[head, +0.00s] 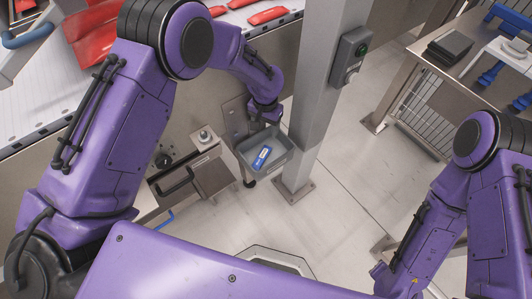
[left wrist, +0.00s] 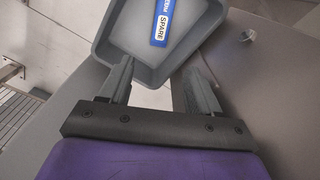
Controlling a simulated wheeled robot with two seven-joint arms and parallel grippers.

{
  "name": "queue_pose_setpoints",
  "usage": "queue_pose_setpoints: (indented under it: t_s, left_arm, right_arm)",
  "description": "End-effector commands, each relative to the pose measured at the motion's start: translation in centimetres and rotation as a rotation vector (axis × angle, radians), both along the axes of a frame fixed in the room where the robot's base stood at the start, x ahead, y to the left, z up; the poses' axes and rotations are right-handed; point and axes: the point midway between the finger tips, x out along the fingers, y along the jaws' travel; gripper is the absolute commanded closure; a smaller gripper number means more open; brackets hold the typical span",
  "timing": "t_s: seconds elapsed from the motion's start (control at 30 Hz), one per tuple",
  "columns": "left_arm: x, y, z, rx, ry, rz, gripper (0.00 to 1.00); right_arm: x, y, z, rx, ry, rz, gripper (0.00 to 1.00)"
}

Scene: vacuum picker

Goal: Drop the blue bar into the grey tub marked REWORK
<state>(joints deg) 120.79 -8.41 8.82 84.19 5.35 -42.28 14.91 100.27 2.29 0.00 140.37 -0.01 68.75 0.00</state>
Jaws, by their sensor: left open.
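A grey tub (head: 281,160) sits low beside the grey post. A blue piece with a white lettered band (head: 262,156) lies inside it and looks like the blue bar. In the left wrist view the tub (left wrist: 106,43) is at the top, and the blue piece (left wrist: 163,22) reads SPARE on its white band. No REWORK mark is readable. My left gripper (left wrist: 160,75) is open and empty, its fingers apart at the tub's near rim. In the head view the left gripper (head: 265,112) is at the tub's back edge. My right gripper is out of view.
The grey post (head: 318,95), with a switch box (head: 350,55), stands just right of the tub. Red packs (head: 95,35) lie on a white belt at upper left. A steel bench (head: 440,50) with dark and blue items is at upper right. The floor between is clear.

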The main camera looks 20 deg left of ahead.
Motion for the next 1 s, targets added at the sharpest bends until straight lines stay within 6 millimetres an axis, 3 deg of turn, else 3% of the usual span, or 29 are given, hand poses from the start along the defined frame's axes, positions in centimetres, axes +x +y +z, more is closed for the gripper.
queue_pose_setpoints:
  t_s: [0.1,0.3,1.0]
  left_arm:
    - [0.0,0.0,3.0,0.0,-0.002,0.0,0.37]
    - [0.0,0.0,5.4,0.0,0.001,-0.001,0.37]
    - [0.0,0.0,5.6,0.0,0.001,-0.001,0.37]
  right_arm:
    - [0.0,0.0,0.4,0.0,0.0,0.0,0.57]
    - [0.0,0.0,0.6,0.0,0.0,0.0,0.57]
    - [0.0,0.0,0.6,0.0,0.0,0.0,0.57]
